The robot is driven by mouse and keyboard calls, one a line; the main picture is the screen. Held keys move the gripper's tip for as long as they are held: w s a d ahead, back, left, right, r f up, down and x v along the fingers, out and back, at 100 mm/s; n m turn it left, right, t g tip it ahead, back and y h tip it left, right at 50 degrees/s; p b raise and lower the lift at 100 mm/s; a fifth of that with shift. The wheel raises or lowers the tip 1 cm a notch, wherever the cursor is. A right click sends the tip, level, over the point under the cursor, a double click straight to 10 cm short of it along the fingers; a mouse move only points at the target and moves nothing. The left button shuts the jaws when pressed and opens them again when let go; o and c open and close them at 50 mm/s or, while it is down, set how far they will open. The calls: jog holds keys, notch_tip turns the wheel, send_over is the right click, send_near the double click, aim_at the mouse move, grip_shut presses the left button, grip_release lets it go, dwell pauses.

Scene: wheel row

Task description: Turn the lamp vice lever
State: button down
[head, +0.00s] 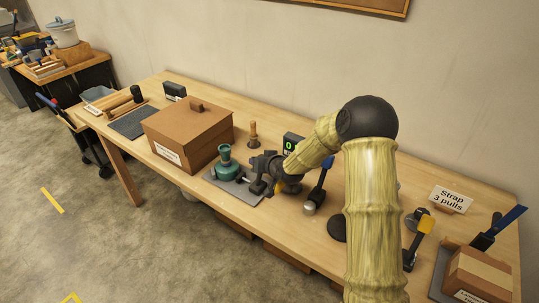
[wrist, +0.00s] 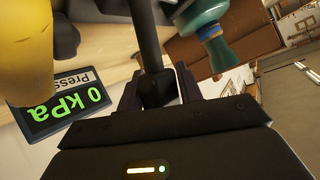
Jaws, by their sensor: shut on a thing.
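A teal lamp vice (head: 225,162) stands on a grey mat (head: 232,187) near the front edge of the workbench. It also shows in the wrist view (wrist: 212,42), at the top right. My gripper (wrist: 158,92) is shut on a dark bar, the lever (wrist: 149,40), which runs up from between its fingers. In the head view my gripper (head: 259,184) is just right of the teal body, and its fingers and wrist hide most of the lever. I cannot tell the lever's angle or where it joins the vice.
A brown lidded box (head: 188,137) stands left of the vice. A display (wrist: 52,105) reads 0 kPa. A blue-handled lever (head: 319,185) stands right of my gripper. A blurred yellow thing (wrist: 35,35) is close at the wrist view's upper left. The bench front edge is near.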

jog(key=shift+w+d+f+m+g+y+p, duration=0.35)
jog(key=shift+d+m+g+p, duration=0.2)
jog(key=shift+p, duration=0.6)
jog(key=shift+w+f+m+g+p, duration=0.25)
jog(key=shift+f+g+p, duration=0.15)
jog(key=shift+p, duration=0.2)
jog(key=shift+y, duration=0.25)
jog(key=c, duration=0.9)
grip_release()
jog(key=shift+w+a, duration=0.1)
jog(key=shift+c, duration=0.2)
jog(key=shift+r, duration=0.1)
jog(key=shift+s+d+r, duration=0.3)
jog(key=shift+d, duration=0.1)
jog(key=v, duration=1.6)
jog(key=shift+s, duration=0.2)
